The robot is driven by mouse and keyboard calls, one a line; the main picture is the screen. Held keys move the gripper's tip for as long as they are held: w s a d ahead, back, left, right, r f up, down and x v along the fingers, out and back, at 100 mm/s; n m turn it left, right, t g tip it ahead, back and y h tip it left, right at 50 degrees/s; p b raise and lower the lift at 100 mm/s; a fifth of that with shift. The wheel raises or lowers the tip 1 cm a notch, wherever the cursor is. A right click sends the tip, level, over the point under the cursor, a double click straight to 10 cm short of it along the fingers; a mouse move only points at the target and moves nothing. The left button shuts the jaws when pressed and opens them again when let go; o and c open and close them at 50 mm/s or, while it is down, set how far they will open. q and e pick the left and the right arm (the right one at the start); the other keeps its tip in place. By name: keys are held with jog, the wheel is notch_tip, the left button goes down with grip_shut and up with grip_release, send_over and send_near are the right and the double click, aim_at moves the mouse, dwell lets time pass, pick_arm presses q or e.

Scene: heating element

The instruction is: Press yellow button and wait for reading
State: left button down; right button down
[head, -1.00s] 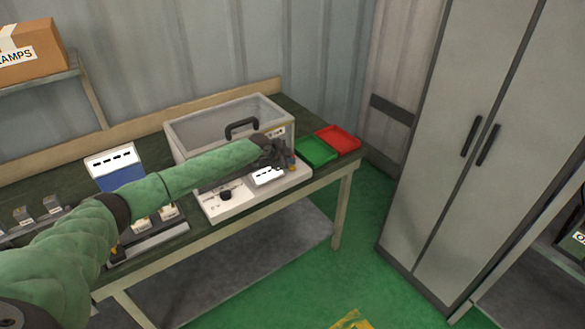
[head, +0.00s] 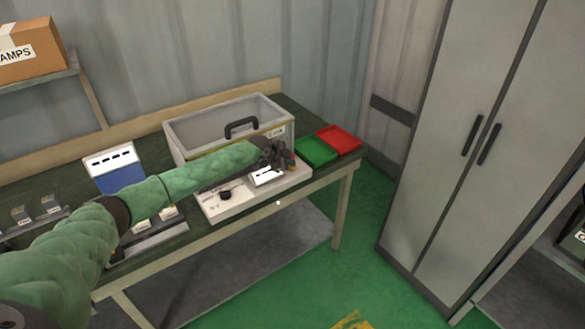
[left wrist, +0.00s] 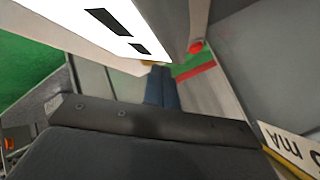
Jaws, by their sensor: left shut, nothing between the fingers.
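The test device (head: 232,205) is a white panel with a black knob and a white display (head: 266,176) bearing dark dashes. The display also shows close up in the left wrist view (left wrist: 118,18). My left gripper (head: 284,160) is at the panel's far right end, by the buttons. In the left wrist view its shut, empty fingers (left wrist: 158,86) reach to a sliver of the yellow button (left wrist: 147,66), mostly hidden behind them. I cannot tell whether it is pressed in. My right gripper is not in view.
Green (head: 316,152) and red (head: 339,139) trays lie to the right. Grey cabinets (head: 470,130) stand at right.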

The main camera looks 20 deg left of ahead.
aim_at(290, 168)
pick_arm(q)
jog(key=shift+f+b, duration=0.3)
jog(key=shift+f, duration=0.15)
dwell(0.3)
jog(key=shift+r, duration=0.15)
jog(key=shift+r+p, duration=0.35)
jog(key=shift+r, duration=0.45)
jog(key=shift+r+p, duration=1.1)
jog(key=shift+r, duration=1.4)
